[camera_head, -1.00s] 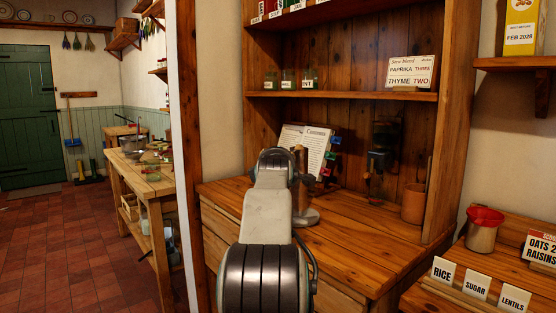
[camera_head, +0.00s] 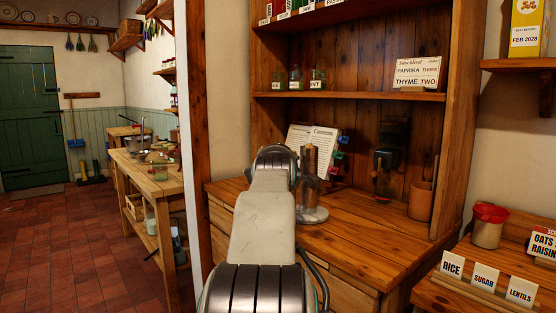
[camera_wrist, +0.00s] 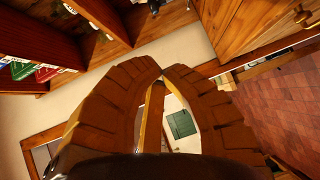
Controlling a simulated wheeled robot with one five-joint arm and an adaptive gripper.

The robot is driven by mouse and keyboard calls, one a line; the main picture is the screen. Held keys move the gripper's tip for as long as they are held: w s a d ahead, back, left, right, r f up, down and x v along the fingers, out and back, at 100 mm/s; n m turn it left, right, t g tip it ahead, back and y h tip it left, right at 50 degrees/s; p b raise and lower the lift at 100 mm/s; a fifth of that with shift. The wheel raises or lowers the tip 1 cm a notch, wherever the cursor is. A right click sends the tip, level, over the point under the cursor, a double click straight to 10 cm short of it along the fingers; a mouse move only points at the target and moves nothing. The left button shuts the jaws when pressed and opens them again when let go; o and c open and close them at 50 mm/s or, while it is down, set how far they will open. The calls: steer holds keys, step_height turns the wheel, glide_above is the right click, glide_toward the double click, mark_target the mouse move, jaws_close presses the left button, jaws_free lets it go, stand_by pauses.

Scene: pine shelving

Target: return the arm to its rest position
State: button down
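My arm reaches forward from the bottom middle of the head view, over the front of the wooden counter (camera_head: 365,255). Its far end hides my gripper in that view. In the wrist view my gripper (camera_wrist: 162,69) has its two ribbed fingers curved together, with the tips meeting or almost meeting. Nothing is held between them; the wall and green door (camera_wrist: 182,123) show through the gap behind the tips.
A dispenser (camera_head: 384,172) and a clay pot (camera_head: 420,201) stand farther right. Red-tiled floor (camera_head: 80,245) lies open to the left.

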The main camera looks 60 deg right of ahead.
steer(key=shift+v, duration=2.05)
steer(key=w+a+f+m+y+p, duration=0.1)
steer(key=w+a+y+p, duration=0.25)
steer(key=a, duration=0.45)
steer(key=w+a+f+t+y+p, duration=0.1)
steer(key=w+a+y+p, duration=0.1)
steer(key=a+p, duration=0.45)
steer(key=w+a+f+m+y+p, duration=0.1)
steer(key=w+a+y+p, duration=0.2)
steer(key=a, duration=0.6)
steer(key=s+a+f+m+g+y+p, duration=0.1)
steer(key=s+a+f+g+y+p, duration=0.1)
steer(key=s+a+p, duration=0.4)
steer(key=s+a+f+m+g+y+p, duration=0.1)
steer(key=s+a+p, duration=0.6)
steer(key=a, duration=0.9)
steer(key=s+f+g+y, duration=0.1)
steer(key=s+g+y, duration=0.1)
steer(key=y, duration=0.1)
steer(key=shift+a+f, duration=0.25)
steer(key=shift+f, duration=0.05)
steer(key=shift+s, duration=0.15)
